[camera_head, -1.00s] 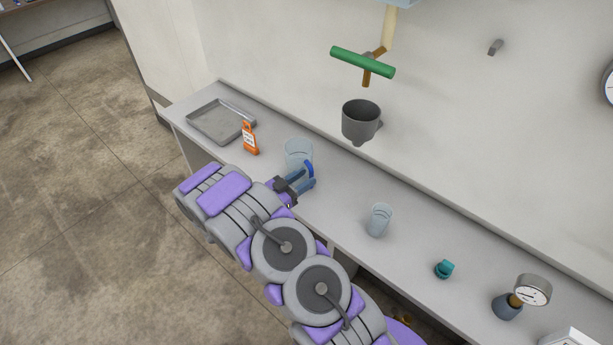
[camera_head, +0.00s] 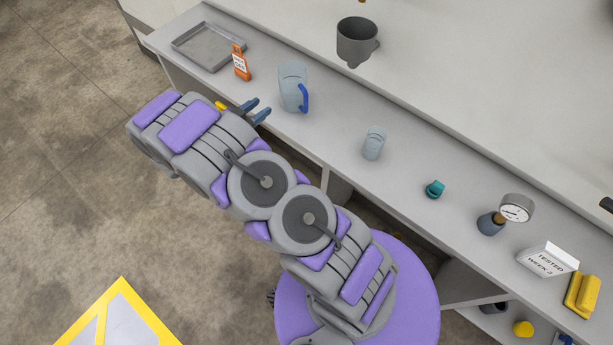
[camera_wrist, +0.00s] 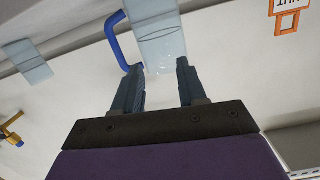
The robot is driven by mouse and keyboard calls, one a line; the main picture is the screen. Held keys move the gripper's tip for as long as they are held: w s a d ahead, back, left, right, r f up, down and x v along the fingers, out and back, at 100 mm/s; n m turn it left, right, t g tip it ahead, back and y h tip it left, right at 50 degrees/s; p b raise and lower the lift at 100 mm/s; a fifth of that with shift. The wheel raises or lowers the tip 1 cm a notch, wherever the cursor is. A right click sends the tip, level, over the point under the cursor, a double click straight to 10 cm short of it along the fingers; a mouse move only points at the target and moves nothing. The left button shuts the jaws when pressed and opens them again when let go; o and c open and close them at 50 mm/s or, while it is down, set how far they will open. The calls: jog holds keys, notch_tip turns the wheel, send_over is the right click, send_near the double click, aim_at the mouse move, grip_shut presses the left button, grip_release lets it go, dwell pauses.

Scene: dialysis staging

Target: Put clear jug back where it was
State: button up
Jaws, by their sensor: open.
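The clear jug (camera_head: 291,84) with a blue handle (camera_head: 304,97) stands upright on the grey counter, right of the orange tag. My gripper (camera_head: 262,109) is open and empty at the counter's front edge, just in front of and left of the jug, apart from it. In the wrist view the jug (camera_wrist: 162,45) shows beyond the open fingertips of my gripper (camera_wrist: 160,82), with its blue handle (camera_wrist: 119,40) to the left.
An orange tag (camera_head: 240,62) and a grey tray (camera_head: 176,43) lie left of the jug. A clear cup (camera_head: 373,143), a teal item (camera_head: 434,189) and a gauge (camera_head: 515,209) stand to the right. A dark grey funnel-like cup (camera_head: 357,40) is behind. Counter between jug and clear cup is free.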

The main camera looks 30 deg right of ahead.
jog(key=w+a+r+n+t+y, duration=0.4)
jog(key=w+a+r+t+y, duration=0.1)
jog(key=w+a+r+y, duration=0.45)
jog(key=s+a+r+n+g+y, duration=0.2)
jog(key=s+a+r+n+y, duration=0.4)
jog(key=s+a+r+y, duration=0.3)
jog(key=s+d+n+g+h, duration=0.1)
jog(key=s+d+g, duration=0.2)
jog(key=s, duration=1.1)
jog(key=s+d+r+n+g+h, duration=0.1)
jog(key=s+d, duration=0.4)
jog(key=s, duration=0.9)
jog(key=s+d+n+g+h, duration=0.1)
jog(key=s+d+n+g, duration=0.2)
jog(key=s, duration=1.1)
jog(key=d+g, duration=0.1)
jog(key=g, duration=0.2)
jog(key=shift+s+r, duration=0.25)
jog(key=shift+r, duration=0.05)
